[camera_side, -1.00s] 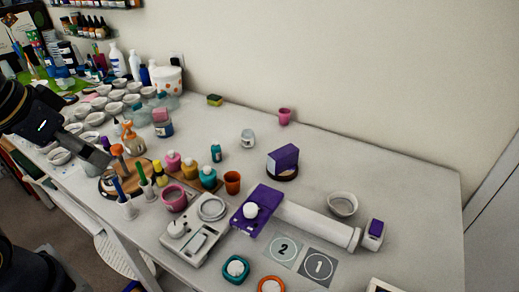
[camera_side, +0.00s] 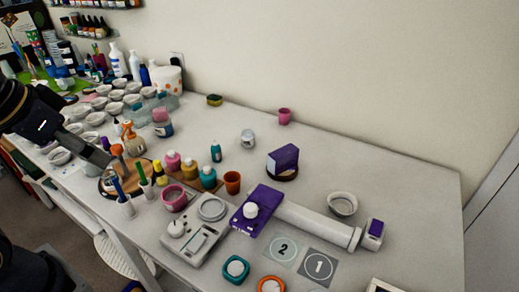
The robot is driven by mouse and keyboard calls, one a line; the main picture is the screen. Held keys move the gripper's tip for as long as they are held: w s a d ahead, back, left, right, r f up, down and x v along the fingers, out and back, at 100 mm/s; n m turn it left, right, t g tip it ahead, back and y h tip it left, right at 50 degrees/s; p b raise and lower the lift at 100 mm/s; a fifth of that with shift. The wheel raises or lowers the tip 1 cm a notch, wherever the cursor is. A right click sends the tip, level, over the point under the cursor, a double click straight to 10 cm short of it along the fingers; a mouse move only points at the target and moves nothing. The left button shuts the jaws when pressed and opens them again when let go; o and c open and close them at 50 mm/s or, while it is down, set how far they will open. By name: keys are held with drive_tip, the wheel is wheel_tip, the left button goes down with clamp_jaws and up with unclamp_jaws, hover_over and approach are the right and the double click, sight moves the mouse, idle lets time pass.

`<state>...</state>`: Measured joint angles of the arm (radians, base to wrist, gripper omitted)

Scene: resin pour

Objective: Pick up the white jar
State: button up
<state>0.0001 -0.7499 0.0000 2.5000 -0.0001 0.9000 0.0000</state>
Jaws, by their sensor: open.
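A small whitish jar (camera_side: 248,138) stands upright on the table, right of the middle row of bottles and clear of other things. A small white round thing (camera_side: 251,210) sits on a purple box (camera_side: 264,200) nearer the front; I cannot tell if it is a jar or a lid. My gripper (camera_side: 105,159) is at the left, above the front left part of the table, far from both. It is open, and nothing shows in it. Its fingertips are small and dark in this view.
Several coloured bottles and an orange cup (camera_side: 232,182) stand between my gripper and the whitish jar. A pink cup (camera_side: 285,116) and a purple block (camera_side: 284,160) stand right of the jar. A white scale (camera_side: 196,236) lies at the front. The table's back right is clear.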

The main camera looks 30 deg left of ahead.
drive_tip(key=shift+c, duration=0.6)
